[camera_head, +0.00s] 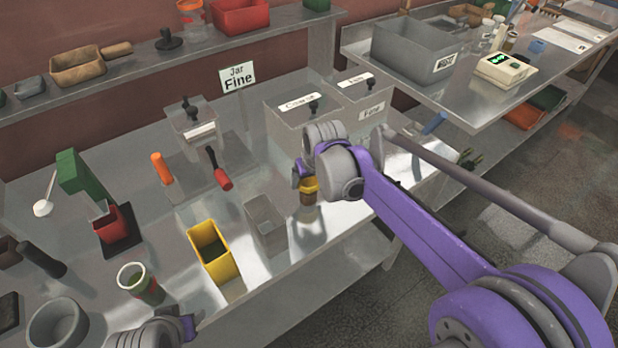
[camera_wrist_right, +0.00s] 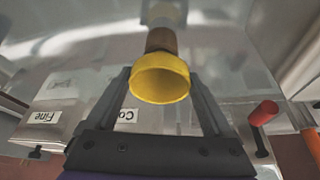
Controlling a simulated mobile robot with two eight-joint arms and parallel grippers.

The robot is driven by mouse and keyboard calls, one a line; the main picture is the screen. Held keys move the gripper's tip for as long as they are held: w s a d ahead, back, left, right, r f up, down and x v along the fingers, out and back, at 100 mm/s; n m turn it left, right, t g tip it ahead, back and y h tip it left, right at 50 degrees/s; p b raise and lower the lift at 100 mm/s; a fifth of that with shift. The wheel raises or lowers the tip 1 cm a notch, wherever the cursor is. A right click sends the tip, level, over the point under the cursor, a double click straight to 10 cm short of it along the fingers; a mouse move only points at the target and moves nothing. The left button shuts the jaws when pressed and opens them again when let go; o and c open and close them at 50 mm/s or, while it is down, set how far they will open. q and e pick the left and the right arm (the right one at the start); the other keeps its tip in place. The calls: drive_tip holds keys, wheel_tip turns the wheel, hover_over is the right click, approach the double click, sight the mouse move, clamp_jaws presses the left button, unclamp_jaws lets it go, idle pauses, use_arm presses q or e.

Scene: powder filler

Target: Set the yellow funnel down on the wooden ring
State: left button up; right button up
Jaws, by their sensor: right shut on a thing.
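The yellow funnel (camera_head: 310,185) is at the front edge of the bench, its wide mouth up. My right gripper (camera_head: 305,179) is shut on it; in the right wrist view the funnel (camera_wrist_right: 160,82) sits between the two fingers. A brown, wooden-looking round piece, likely the wooden ring (camera_head: 307,198), is directly below the funnel. It also shows in the right wrist view (camera_wrist_right: 161,41), in line with the funnel. I cannot tell whether the two touch. My left gripper (camera_head: 152,334) shows only partly at the bottom edge; its fingers are unclear.
A grey open bin (camera_head: 266,222) and a yellow bin (camera_head: 213,256) stand left of the funnel. Lidded bins labelled Coarse (camera_head: 300,128) and Fine (camera_head: 368,113) stand behind. A red-handled tool (camera_head: 219,170) lies farther left. The bench's front edge is close by.

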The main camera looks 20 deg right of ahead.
drive_tip(key=shift+f, duration=0.2)
idle(0.4)
drive_tip(key=o, duration=1.1)
drive_tip(key=shift+r, duration=0.15)
